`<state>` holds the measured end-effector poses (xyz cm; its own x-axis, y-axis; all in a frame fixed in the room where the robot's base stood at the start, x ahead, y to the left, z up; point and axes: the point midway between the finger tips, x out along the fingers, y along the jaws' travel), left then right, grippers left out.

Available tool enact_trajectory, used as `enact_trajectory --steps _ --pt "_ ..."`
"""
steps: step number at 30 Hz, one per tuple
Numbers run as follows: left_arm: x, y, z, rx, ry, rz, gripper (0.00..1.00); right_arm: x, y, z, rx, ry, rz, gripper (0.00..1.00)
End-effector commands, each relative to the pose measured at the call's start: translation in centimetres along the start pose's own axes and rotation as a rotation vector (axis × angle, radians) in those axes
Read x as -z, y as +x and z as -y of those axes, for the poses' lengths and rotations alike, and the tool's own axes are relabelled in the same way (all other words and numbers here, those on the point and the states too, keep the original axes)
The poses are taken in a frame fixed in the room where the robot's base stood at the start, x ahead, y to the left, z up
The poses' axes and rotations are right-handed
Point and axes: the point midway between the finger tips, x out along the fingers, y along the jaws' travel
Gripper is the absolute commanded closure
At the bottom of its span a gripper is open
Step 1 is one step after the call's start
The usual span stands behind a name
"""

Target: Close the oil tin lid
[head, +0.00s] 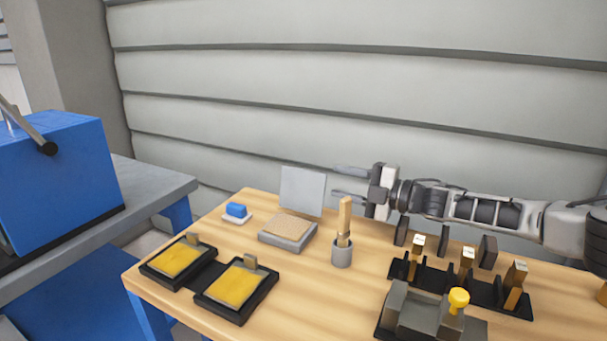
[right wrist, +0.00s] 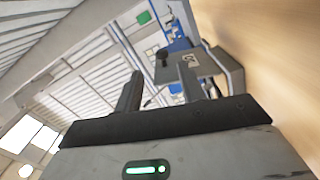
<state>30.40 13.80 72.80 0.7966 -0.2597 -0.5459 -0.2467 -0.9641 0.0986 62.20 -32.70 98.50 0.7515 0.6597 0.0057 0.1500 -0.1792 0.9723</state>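The oil tin (head: 287,235) is a low grey box with a tan pad-like filling, standing near the back of the wooden table. Its flat grey lid (head: 303,190) stands open, nearly upright along the tin's back edge. My right gripper (head: 335,180) comes in from the right, with its fingers apart and nothing seen between them. Its fingertips are just right of the lid in the head view; I cannot tell whether they touch it. The right wrist view also shows the open fingers (right wrist: 160,85). My left gripper is not in view.
A grey cup (head: 342,254) holding a wooden-handled tool stands right of the tin. A blue block (head: 236,210) on a white base is to the left. Two yellow pads in black trays (head: 237,290) lie in front. Black racks (head: 450,285) fill the right side.

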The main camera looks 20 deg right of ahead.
Motion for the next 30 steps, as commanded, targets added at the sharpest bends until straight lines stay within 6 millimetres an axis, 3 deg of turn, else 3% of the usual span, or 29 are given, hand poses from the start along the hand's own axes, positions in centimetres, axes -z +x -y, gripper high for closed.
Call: enact_trajectory --steps 15,26,30 --pt "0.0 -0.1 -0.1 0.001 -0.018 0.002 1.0 0.2 6.7 0.3 0.007 -0.008 -0.006 0.6" --pt "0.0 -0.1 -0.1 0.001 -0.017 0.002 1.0 0.2 7.3 0.3 0.007 -0.008 -0.006 0.6" --pt "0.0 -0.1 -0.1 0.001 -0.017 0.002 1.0 0.2 7.2 0.3 0.007 -0.007 -0.006 0.99"
